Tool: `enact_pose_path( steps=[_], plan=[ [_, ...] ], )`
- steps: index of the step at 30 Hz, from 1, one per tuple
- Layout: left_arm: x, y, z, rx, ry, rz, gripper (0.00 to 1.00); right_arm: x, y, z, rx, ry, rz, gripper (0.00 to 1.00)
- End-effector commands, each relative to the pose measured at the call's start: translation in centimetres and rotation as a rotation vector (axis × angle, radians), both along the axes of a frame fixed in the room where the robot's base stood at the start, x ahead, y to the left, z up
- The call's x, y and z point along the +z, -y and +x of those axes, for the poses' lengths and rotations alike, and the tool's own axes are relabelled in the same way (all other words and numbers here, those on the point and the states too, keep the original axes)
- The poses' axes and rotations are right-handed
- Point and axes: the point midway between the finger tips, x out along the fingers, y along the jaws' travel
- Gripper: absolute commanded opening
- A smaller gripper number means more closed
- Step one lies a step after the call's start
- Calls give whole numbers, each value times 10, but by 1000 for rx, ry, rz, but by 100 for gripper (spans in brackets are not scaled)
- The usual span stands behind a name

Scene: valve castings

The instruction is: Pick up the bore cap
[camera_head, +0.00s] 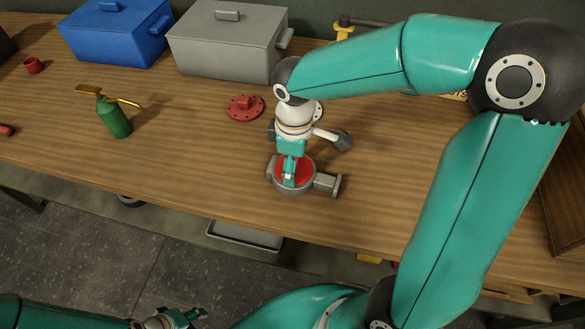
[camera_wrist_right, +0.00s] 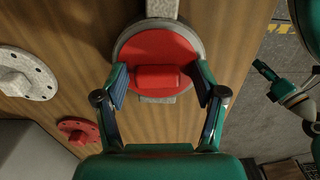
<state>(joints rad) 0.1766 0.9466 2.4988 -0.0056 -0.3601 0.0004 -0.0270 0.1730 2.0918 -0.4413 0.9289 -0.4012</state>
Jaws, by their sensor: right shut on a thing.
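The red bore cap (camera_head: 286,176) is a smooth disc with a raised block handle, and it sits in the round mouth of the grey valve casting (camera_head: 329,184). The cap (camera_wrist_right: 152,48) and the casting rim (camera_wrist_right: 119,41) also show in the right wrist view. In the head view the arm partly hides the cap. My left gripper (camera_head: 190,317) is empty at the bottom edge, away from the table; its finger gap is unclear. It also shows in the right wrist view (camera_wrist_right: 263,68).
A red flange (camera_head: 244,107) with bolt holes lies behind the casting. A grey flange (camera_wrist_right: 22,75) shows in the wrist view. A grey box (camera_head: 228,45), a blue box (camera_head: 115,32) and a green oil can (camera_head: 114,118) stand behind and left.

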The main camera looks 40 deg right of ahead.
Motion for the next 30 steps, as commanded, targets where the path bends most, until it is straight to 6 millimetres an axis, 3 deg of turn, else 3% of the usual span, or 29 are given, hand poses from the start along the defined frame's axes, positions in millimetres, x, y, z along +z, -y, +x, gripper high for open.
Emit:
enact_pose_path(
  steps=[11, 13, 14, 16, 17, 23, 30],
  plan=[
    [-2, 0, 0, 0, 0, 0, 40, -5, 0, -3, 4, -17, -2, 48],
    [-1, 0, 0, 0, 0, 0, 40, -2, 0, -3, 4, -16, -3, 40],
    [-1, 0, 0, 0, 0, 0, 40, 0, 0, -3, 4, -16, -3, 32],
    [-1, 0, 0, 0, 0, 0, 40, 6, 0, -3, 4, -14, -3, 6],
    [-1, 0, 0, 0, 0, 0, 40, 9, 0, -2, 4, -14, -2, 1],
    [3, 0, 0, 0, 0, 0, 40, 46, 0, -1, 3, -4, -2, 1],
    [8, 0, 0, 0, 0, 0, 40, 115, -1, 0, 4, -1, 0, 1]
  ],
)
